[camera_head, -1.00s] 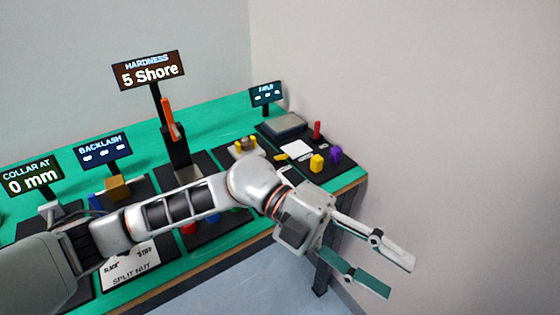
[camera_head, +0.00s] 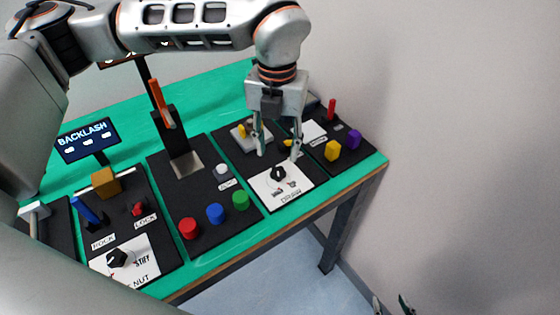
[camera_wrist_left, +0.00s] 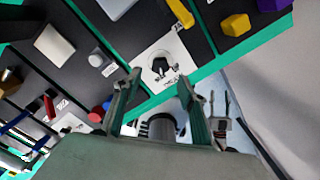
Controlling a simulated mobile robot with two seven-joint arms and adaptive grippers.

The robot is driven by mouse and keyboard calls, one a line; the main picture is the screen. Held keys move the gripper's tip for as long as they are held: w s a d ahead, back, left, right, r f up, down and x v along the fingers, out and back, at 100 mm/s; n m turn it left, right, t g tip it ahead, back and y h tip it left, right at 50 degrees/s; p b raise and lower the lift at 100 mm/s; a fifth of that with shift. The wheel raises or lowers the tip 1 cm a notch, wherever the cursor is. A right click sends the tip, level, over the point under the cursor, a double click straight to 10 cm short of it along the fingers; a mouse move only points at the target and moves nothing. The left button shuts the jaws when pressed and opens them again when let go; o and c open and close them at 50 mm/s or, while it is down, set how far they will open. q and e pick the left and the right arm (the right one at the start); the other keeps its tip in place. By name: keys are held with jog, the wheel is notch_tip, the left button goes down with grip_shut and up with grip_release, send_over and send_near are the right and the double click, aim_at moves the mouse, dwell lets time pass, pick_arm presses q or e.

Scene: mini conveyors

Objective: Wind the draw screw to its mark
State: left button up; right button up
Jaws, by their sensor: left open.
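The draw screw's black knob (camera_head: 278,174) sits on a white plate lettered DRAW (camera_head: 297,196), at the front edge of the bench. The knob also shows in the left wrist view (camera_wrist_left: 160,66), with marks on the plate around it. My left gripper (camera_head: 277,153) is open and points down. In the head view its two fingertips appear just behind the knob, one to each side. In the wrist view the fingers (camera_wrist_left: 160,92) stand apart, with the knob beyond them. My right gripper (camera_head: 392,304) shows only its spread fingertips at the bottom edge.
Red (camera_head: 188,228), blue (camera_head: 214,213) and green (camera_head: 240,200) buttons stand left of the draw plate. A yellow block (camera_head: 333,151) and a purple block (camera_head: 353,139) lie to its right. An orange lever (camera_head: 161,102) stands behind. Floor is clear in front.

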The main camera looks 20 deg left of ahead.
aim_at(278, 171)
pick_arm(q)
notch_tip(278, 171, down, 7)
jog(key=shift+r, duration=0.2)
jog(key=c, duration=1.1)
